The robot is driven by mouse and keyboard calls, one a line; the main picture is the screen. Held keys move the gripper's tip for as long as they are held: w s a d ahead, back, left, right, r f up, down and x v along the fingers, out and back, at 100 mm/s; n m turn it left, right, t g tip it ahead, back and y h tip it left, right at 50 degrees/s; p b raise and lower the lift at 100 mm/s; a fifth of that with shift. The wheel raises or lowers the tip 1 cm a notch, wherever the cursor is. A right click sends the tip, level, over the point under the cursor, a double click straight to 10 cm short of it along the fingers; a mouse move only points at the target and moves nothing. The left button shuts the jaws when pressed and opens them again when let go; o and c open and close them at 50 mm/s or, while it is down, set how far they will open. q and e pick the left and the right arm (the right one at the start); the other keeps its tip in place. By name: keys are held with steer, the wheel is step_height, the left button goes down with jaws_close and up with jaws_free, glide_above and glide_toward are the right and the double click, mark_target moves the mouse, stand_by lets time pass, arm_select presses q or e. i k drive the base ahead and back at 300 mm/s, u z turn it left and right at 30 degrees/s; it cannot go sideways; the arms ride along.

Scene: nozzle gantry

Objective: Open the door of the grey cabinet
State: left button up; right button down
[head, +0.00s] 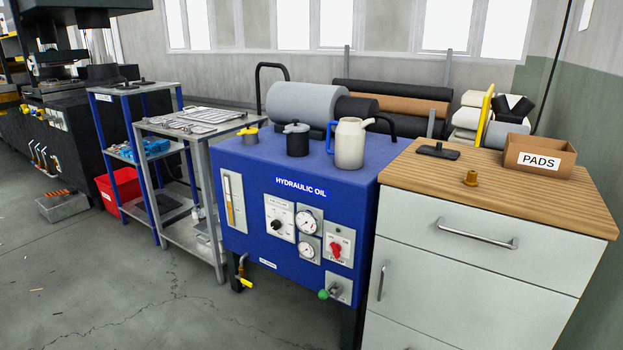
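The grey cabinet (487,275) stands at the right, under a wooden top (455,188). Its front has a drawer at the top with a horizontal bar handle (478,235). Below the drawer is a door (460,295) with a short vertical handle (381,283) near its left edge. The drawer and door look closed, flush with the front. Another panel shows in part at the bottom edge of the view. Neither of my grippers is in view.
A blue hydraulic oil tank (235,178) stands close to the cabinet's left side, with a green-knobbed valve (324,294) low on its front. A PADS box (540,157) and a brass fitting (471,178) sit on the wooden top. The floor (110,285) at the left front is clear.

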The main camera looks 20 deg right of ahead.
mark_target(461, 305)
steer(key=u, duration=1.75)
steer(key=i, duration=0.25)
steer(key=z, duration=3.7)
steer(key=i, duration=0.55)
steer(key=u, duration=0.05)
steer(key=k, duration=0.55)
steer(key=u, duration=1.5)
steer(key=i, duration=1)
steer(key=z, duration=0.95)
